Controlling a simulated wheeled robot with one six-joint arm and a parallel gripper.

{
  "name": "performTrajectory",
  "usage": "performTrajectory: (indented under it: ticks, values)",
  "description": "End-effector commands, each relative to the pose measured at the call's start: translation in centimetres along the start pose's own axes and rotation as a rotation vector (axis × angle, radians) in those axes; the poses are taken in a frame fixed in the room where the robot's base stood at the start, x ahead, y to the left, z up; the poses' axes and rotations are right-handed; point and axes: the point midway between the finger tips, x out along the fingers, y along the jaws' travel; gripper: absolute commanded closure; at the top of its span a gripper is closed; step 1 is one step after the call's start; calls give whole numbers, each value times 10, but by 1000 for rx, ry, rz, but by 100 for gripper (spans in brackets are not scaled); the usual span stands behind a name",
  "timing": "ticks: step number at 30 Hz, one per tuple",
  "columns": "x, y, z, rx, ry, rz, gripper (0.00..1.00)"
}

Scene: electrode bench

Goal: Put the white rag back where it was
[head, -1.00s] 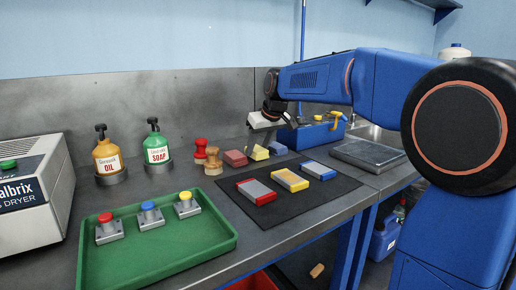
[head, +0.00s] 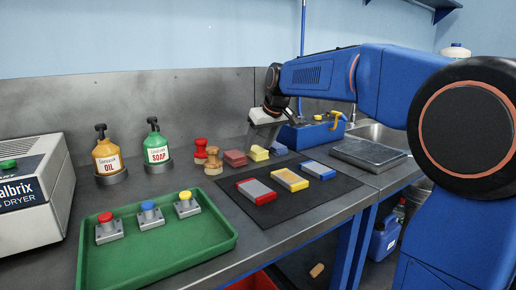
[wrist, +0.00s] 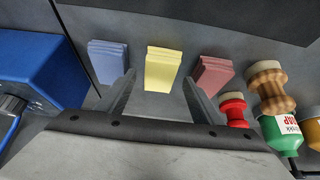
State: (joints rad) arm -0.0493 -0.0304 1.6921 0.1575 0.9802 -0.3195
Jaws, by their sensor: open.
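I cannot make out a white rag in either view. Three folded cloth stacks lie in a row at the back of the bench: a dull red stack (head: 235,158), a yellow stack (head: 258,153) and a blue stack (head: 278,148). In the wrist view the blue stack (wrist: 92,70) is left, the yellow stack (wrist: 162,68) middle and the red stack (wrist: 213,76) right. My gripper (wrist: 159,78) is open with nothing seen between its fingers. Its fingers point toward the yellow stack, one to either side in the wrist view. In the head view my gripper (head: 266,138) is above the stacks.
A red stamp (head: 200,150) and a wooden stamp (head: 213,160) stand left of the stacks, near the soap bottle (head: 156,148). A blue box (head: 310,134) is to the right. A dark mat (head: 300,203) with three colour-ended blocks lies in front. A green tray (head: 150,265) is front left.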

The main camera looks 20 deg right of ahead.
Motion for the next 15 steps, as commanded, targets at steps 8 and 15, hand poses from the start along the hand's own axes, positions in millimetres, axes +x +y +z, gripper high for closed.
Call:
performTrajectory:
  ticks: [8,15]
  values:
    - [-56,0,0,0,3,1,40]
    - [-90,0,0,1,1,1,40]
